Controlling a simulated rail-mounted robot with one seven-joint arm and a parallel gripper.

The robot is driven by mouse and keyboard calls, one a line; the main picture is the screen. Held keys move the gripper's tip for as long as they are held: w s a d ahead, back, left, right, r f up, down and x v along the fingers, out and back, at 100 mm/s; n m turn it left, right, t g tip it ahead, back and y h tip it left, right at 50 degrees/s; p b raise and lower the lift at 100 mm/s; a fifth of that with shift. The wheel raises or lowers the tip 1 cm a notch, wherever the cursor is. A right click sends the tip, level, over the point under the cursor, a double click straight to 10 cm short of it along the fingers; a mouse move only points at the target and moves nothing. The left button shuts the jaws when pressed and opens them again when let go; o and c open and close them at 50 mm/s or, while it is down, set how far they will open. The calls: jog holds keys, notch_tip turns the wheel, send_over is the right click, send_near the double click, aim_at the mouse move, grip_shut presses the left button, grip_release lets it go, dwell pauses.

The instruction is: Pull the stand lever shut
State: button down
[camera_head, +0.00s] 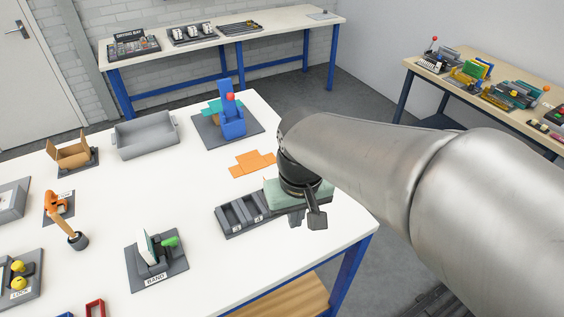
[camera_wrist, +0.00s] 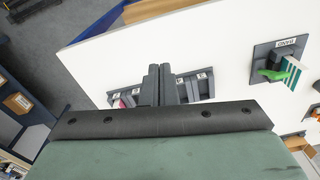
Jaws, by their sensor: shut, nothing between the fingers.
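A dark grey stand (camera_head: 157,265) with a front label, which looks like BAND or STAND, sits on the white table at the front. A pale card stands upright in it. Its green lever (camera_head: 168,242) sticks out to the right, beside the card. In the wrist view the stand (camera_wrist: 262,55) is at the right, with the green lever (camera_wrist: 272,75) and the striped card. My gripper (camera_head: 316,218) is shut and empty, above the table's right edge, well right of the stand. Its fingers (camera_wrist: 158,85) show together in the wrist view.
A grey compartment tray (camera_head: 240,213) lies just left of and below my gripper. Orange pieces (camera_head: 252,163), a blue device with a red knob (camera_head: 232,118), a grey bin (camera_head: 146,136) and an orange holder with a wooden handle (camera_head: 60,208) stand on the table. White tabletop between tray and stand is clear.

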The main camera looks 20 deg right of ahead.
jog(key=shift+s+d+f, duration=0.2)
jog(key=shift+s, duration=0.2)
jog(key=shift+s+d+f, duration=0.15)
jog(key=shift+s, duration=0.2)
jog(key=shift+f, duration=0.1)
